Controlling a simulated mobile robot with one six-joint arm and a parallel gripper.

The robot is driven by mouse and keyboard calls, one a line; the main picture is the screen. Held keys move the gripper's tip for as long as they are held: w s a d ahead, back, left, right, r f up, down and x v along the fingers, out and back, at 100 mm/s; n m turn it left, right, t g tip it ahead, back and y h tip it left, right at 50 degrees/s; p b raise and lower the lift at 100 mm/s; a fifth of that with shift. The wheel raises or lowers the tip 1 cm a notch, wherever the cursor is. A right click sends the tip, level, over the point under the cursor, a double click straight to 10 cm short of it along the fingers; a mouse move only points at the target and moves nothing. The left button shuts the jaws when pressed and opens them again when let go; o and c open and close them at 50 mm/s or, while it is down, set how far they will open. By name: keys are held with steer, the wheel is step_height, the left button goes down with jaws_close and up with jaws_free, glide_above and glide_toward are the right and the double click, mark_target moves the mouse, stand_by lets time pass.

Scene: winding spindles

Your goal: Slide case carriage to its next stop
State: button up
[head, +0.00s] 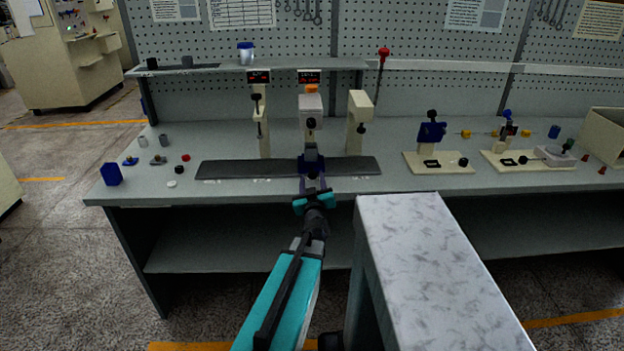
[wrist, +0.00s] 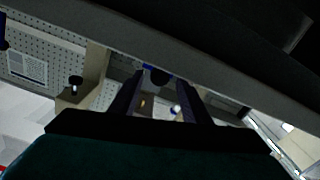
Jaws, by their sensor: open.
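The case carriage (head: 312,164), a small dark block, sits on the long dark rail (head: 240,169) under the middle station (head: 311,108). My gripper (head: 314,185) reaches in from the front, with its fingers at the near side of the carriage. In the wrist view the two dark fingers (wrist: 160,95) stand apart. A dark rounded part (wrist: 158,76) with a blue edge shows between or beyond their tips. I cannot tell whether the fingers touch the carriage. The carriage's lower front is partly hidden by my gripper.
A left post (head: 262,125) and a right post (head: 356,122) flank the middle station behind the rail. Small loose parts and a blue cup (head: 111,174) lie at the left. Two fixtures (head: 438,162) stand at the right. A marble-topped surface (head: 425,250) is close to my arm's right.

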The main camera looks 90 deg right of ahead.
steer(key=a+p, duration=1.2)
steer(key=p, duration=0.2)
steer(key=shift+r+p, duration=0.15)
steer(key=shift+p, duration=0.25)
stand_by(0.9)
steer(key=shift+w+a, duration=0.1)
steer(key=shift+a, duration=0.1)
stand_by(0.4)
